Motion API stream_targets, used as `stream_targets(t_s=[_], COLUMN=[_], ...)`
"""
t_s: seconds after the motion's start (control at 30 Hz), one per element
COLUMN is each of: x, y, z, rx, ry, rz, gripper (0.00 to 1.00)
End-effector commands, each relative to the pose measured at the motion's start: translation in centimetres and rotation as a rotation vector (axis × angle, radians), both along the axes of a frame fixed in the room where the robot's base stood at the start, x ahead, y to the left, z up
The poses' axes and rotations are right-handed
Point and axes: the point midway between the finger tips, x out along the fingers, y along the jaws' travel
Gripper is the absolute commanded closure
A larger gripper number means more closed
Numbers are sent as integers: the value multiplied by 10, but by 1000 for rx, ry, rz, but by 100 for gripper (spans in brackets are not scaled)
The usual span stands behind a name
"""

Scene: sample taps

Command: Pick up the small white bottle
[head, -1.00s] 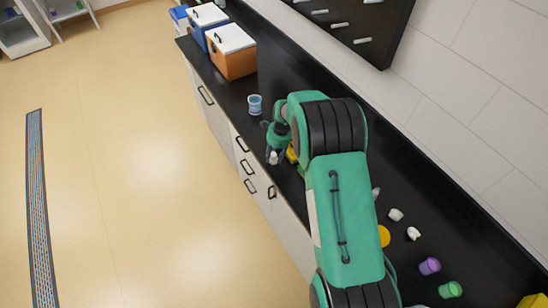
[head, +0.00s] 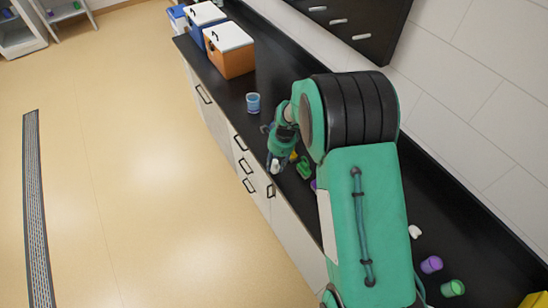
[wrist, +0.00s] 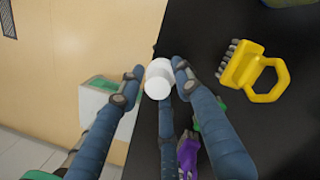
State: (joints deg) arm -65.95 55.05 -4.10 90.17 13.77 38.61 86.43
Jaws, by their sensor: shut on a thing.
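The small white bottle (wrist: 158,80) sits between my blue fingertips in the wrist view, its round white end facing the camera. My gripper (wrist: 158,70) is shut on it, with fingers on both sides and another below. In the head view my gripper (head: 275,157) is at the front edge of the black counter, with the white bottle (head: 275,167) at its tips. Part of the bottle is hidden by the fingers. I cannot tell how high the bottle is above the counter.
A yellow brush-like tool (wrist: 262,75) lies right of my gripper; purple and green items lie below it. A blue cup (head: 253,103) and an orange box (head: 231,62) stand farther along the counter. Purple (head: 431,264) and green (head: 452,288) cups stand nearer. Open floor lies left.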

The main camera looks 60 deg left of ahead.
Motion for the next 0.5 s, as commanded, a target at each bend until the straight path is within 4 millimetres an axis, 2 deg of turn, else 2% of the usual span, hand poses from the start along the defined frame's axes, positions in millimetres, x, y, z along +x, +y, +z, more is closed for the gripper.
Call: stream_targets(t_s=[0.2,0.5], x=[-13,-27], y=[-31,-63], z=[4,6], rx=[0,0], ry=[0,0], rz=[1,0], gripper=[92,92])
